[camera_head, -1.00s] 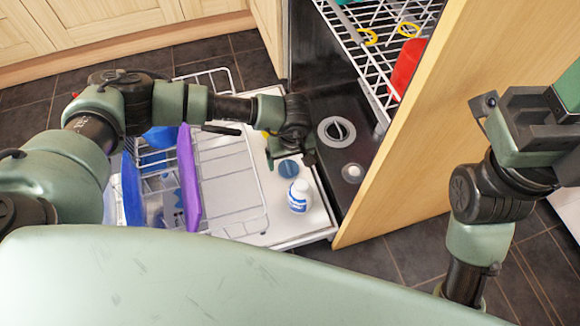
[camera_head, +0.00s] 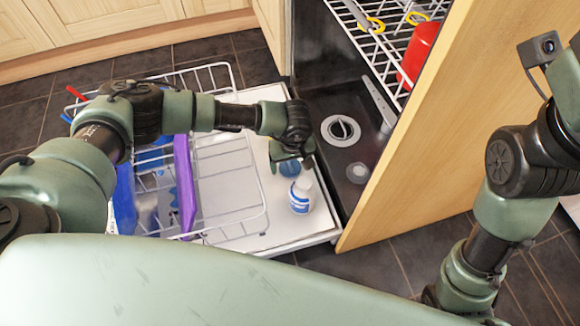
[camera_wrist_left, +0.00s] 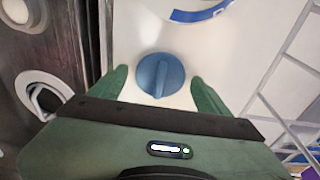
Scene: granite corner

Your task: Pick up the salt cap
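The blue round cap (camera_head: 290,168), which I take for the salt cap, lies on the open white dishwasher door, partly hidden by my left gripper (camera_head: 291,160). In the left wrist view the cap (camera_wrist_left: 160,75) shows a raised ridge across its top. The two green fingers of my left gripper (camera_wrist_left: 159,84) stand open, one on each side of it, with a gap at both sides. A white bottle with a blue label (camera_head: 301,194) stands upright just in front of the cap. My right arm is at the right, with its gripper out of the frame.
The white wire rack (camera_head: 230,190) with purple and blue items stands on the door to the left. The tub floor holds a round filter (camera_head: 340,130) and a round opening (camera_head: 357,172). A wooden panel (camera_head: 440,130) stands to the right.

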